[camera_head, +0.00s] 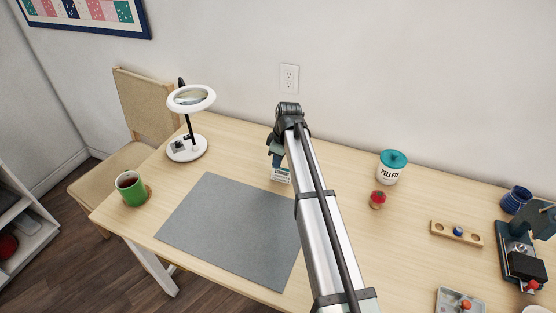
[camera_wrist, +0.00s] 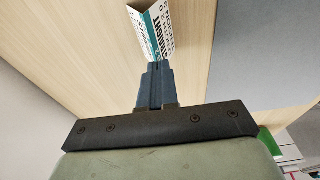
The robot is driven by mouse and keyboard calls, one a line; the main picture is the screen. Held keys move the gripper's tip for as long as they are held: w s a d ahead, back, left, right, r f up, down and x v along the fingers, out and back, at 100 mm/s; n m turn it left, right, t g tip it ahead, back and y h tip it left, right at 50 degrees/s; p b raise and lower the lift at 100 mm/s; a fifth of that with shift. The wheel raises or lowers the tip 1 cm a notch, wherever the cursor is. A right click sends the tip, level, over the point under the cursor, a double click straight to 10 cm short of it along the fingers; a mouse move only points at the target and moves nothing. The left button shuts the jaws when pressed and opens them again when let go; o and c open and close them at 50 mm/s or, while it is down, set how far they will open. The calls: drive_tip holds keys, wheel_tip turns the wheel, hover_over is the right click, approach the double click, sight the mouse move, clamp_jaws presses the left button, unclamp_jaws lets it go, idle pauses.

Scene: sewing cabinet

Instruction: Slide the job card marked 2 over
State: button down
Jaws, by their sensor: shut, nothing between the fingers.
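No card with a readable 2 shows in either view. A small white and teal printed card or box (camera_wrist: 152,30) stands on the wooden table just beyond my fingertips in the wrist view; its lettering is only partly legible. What looks like the same white piece (camera_head: 280,175) shows in the head view, just below my gripper (camera_head: 276,158), near the mat's upper right edge. My gripper's fingers (camera_wrist: 154,68) are shut and empty, their tips close to it. I cannot tell whether they touch it. My arm hides part of the table right of it.
Right of my arm are a pellets jar (camera_head: 390,169), a red pincushion-like item (camera_head: 377,200), a wooden holder (camera_head: 456,234) and a dark machine (camera_head: 526,255).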

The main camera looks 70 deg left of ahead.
drive_tip(key=shift+d+f, duration=0.15)
drive_tip(key=shift+f, duration=0.15)
drive_tip(key=w+d, duration=1.4)
drive_tip(key=shift+w+d+f, duration=0.1)
drive_tip(key=shift+w+d, duration=0.2)
drive_tip(key=shift+d, duration=0.1)
drive_tip(key=shift+a+r, duration=0.2)
drive_tip(key=shift+r, duration=0.95)
wheel_tip(320, 180, up, 12)
drive_tip(key=w+d, duration=0.1)
drive_tip(key=shift+w+d+r, duration=0.2)
drive_tip(key=shift+w+d, duration=0.1)
drive_tip(key=shift+w, duration=0.05)
